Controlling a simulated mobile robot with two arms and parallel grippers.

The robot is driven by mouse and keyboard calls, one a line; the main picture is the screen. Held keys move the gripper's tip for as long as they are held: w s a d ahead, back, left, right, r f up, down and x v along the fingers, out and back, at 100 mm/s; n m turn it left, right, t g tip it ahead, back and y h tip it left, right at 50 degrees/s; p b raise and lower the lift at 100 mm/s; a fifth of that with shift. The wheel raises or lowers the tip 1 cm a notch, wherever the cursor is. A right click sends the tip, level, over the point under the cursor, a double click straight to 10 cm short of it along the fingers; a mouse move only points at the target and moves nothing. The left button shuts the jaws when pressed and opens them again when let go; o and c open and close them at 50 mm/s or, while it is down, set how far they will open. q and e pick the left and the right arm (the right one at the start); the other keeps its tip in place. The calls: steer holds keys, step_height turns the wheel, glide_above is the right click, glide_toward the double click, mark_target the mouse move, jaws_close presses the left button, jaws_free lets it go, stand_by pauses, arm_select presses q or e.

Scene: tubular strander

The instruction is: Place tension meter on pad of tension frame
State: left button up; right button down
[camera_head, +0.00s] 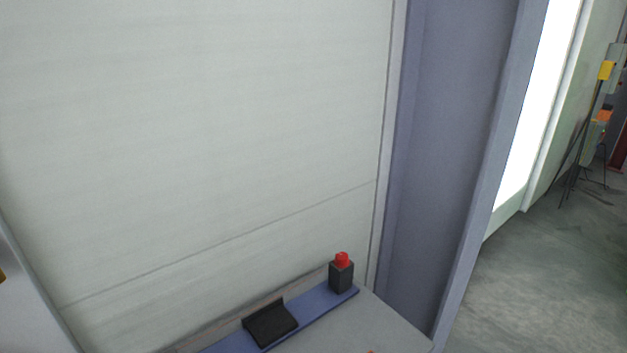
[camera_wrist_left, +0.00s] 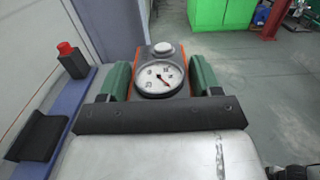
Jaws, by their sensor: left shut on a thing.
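In the left wrist view, the tension meter (camera_wrist_left: 159,79) has a round white dial with a needle, a grey top with a pale knob and orange edges. My left gripper (camera_wrist_left: 161,72) has its green fingers on both sides of it and is shut on it. A black angled piece (camera_head: 270,323) sits on a blue strip in the head view and at the left of the wrist view (camera_wrist_left: 38,137); I cannot tell whether it is the pad of the tension frame. My right gripper is not in view.
A black box with a red button (camera_head: 341,274) stands on the blue strip (camera_head: 315,308). A pale panel (camera_head: 200,150) rises behind, with a blue-grey post (camera_head: 450,150) to its right. A green cabinet (camera_wrist_left: 222,14) stands beyond open grey floor (camera_wrist_left: 270,85).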

arm_select(q)
steer(key=s+a+n+t+y+b, duration=0.2)
steer(key=a+n+t+y, duration=0.5)
steer(key=a, duration=1.9)
steer(key=n+y, duration=0.3)
steer(key=y, duration=0.4)
steer(key=shift+a+n, duration=0.3)
steer(key=shift+a, duration=0.1)
steer(key=shift+w+r, duration=0.1)
